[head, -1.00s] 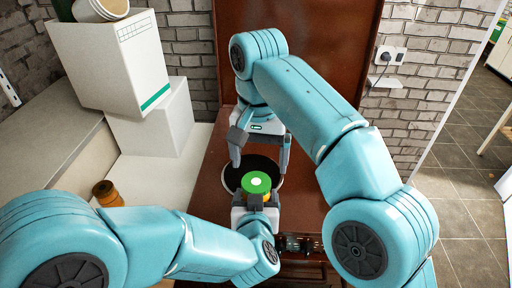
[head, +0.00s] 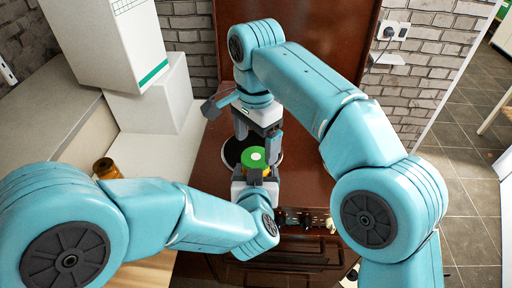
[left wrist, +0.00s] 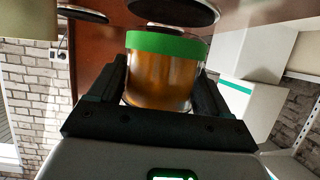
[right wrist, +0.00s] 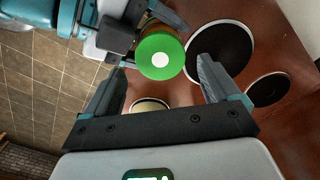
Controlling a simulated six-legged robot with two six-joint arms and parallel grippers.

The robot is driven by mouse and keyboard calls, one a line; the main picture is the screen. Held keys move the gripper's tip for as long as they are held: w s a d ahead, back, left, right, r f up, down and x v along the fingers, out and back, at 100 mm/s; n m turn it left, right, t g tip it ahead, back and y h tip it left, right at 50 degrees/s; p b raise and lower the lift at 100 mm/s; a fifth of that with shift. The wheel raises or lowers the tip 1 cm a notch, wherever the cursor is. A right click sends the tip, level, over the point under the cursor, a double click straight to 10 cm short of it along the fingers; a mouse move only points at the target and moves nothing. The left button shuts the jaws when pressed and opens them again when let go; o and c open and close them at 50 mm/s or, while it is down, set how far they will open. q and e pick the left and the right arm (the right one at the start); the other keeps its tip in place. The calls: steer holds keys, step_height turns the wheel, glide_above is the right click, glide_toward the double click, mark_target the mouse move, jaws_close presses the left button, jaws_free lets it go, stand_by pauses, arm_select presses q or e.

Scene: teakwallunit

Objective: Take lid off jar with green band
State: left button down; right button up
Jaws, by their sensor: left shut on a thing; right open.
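The jar (left wrist: 160,82) is clear with amber contents and a green band around its top, seen in the left wrist view. My left gripper (left wrist: 160,92) is shut around its sides and holds it upright. Its green lid top with a white centre dot (head: 254,157) shows in the head view, and the lid (right wrist: 160,57) also shows in the right wrist view. My right gripper (right wrist: 160,76) is open just above the lid, its fingers on either side of it in its own wrist view and apart from it. The jar's lower part is hidden in the head view.
Dark round plates (right wrist: 222,49) with pale rims lie on the red-brown surface (head: 305,155) below. Another amber jar (head: 105,168) stands at left, partly behind my left arm. White boxes (head: 105,45) stand on the left ledge. Wall sockets (head: 391,32) are at right.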

mark_target(256, 157)
steer(key=shift+f, duration=1.5)
steer(key=c, duration=1.1)
steer(key=shift+c, duration=0.3)
steer(key=n, duration=1.9)
